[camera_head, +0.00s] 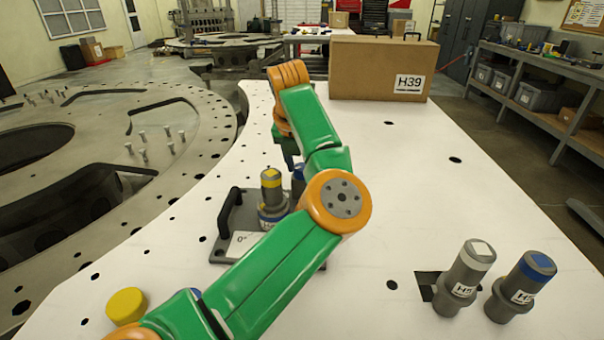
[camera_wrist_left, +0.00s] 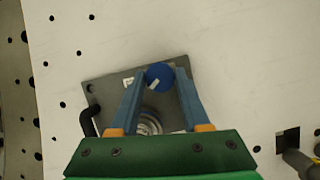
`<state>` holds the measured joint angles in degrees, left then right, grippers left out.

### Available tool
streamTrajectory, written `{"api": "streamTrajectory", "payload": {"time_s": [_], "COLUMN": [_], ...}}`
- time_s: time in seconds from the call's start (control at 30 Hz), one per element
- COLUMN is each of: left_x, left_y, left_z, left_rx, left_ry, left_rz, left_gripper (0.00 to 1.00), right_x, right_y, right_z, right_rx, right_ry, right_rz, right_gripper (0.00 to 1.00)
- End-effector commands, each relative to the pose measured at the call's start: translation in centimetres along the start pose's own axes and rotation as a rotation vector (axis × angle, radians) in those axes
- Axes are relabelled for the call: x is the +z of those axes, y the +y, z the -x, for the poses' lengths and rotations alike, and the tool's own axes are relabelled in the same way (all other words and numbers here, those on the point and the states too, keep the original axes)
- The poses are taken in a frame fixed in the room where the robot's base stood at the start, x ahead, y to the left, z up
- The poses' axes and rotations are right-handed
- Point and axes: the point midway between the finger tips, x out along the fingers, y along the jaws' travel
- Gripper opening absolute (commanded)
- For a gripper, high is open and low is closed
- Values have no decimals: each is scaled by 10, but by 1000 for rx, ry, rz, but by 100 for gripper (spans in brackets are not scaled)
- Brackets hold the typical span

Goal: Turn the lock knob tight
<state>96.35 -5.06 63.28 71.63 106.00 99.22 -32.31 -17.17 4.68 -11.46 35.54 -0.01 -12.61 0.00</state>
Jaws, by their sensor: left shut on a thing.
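The lock knob (camera_wrist_left: 158,76) is blue with a white mark on its face, and shows on the grey plate in the left wrist view. My left gripper (camera_wrist_left: 161,74) has its two fingers closed on the knob's sides. The grey plate (camera_wrist_left: 101,90) has a dark handle at its left. In the head view the plate (camera_head: 232,218) lies on the white table, with a grey cylinder with a yellow band (camera_head: 271,187) standing on it. My green and orange left arm hides part of the plate and the knob's surroundings. My right gripper is not in view.
Two grey cylinders, one white-topped (camera_head: 465,275) and one blue-topped (camera_head: 521,284), stand at the table's right front. A yellow disc (camera_head: 126,305) lies at the left front. A cardboard box (camera_head: 376,70) marked H39 stands at the back. The table's right middle is clear.

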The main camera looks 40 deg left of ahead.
Motion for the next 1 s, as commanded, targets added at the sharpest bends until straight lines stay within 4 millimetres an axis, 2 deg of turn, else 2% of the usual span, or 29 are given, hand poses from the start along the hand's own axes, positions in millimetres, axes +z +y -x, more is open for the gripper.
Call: {"api": "streamTrajectory", "payload": {"time_s": [0.03, 0.2, 0.5, 1.0], "left_x": [0, 0, 1, 2], "left_y": [1, 2, 3, 4], "left_z": [-3, -2, 0, 0], "left_rx": [-16, -76, -167, -238], "left_ry": [-5, -4, -4, -2], "left_rz": [-35, -183, -405, -581], "left_gripper": [0, 0, 0, 0], "right_x": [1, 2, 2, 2], "right_y": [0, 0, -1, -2], "right_z": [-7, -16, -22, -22], "right_rx": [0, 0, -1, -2], "right_ry": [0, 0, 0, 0], "right_rz": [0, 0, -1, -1], "right_gripper": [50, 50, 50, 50]}}
